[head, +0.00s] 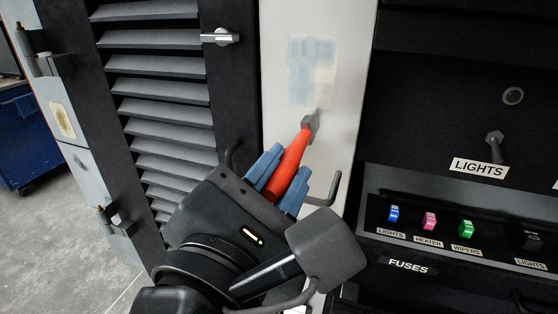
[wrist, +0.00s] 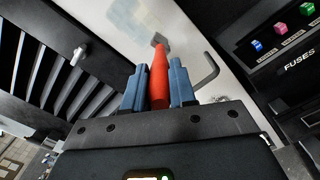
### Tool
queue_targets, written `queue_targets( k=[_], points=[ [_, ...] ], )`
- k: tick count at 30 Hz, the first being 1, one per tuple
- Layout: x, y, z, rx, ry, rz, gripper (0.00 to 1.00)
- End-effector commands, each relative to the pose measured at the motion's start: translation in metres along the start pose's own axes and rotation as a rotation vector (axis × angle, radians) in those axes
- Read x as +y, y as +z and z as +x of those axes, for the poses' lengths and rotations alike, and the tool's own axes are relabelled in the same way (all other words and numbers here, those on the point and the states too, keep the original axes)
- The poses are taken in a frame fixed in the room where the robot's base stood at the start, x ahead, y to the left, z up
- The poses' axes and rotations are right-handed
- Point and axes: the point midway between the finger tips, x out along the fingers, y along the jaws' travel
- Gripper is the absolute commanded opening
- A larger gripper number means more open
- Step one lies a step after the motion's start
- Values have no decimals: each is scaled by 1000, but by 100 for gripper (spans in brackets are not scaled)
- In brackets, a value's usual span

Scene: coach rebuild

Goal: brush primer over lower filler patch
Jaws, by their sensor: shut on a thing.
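My gripper (head: 279,181) is shut on a brush with a red handle (head: 289,162). The brush has a grey head (head: 311,122), which points up at a pale panel. A filler patch (head: 311,70) shows on that panel, cream with blue-grey strokes over much of it. The brush head is just below the patch's lower right edge; I cannot tell if it touches the panel. The panel below is largely hidden by my gripper.
A black louvred door (head: 150,70) with a silver latch (head: 221,37) is on the left. A dark fuse panel (head: 450,225) with small coloured fuses and a toggle switch (head: 494,143) is close on the right. A grey hooked handle (wrist: 209,72) stands near my fingers.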

Motion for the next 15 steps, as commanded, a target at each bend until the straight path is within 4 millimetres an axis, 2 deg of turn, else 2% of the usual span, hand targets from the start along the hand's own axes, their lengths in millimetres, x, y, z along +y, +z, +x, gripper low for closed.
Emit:
queue_targets(
  k=[15],
  points=[
    [0,0,4,-1,0,0,0]
  ],
)
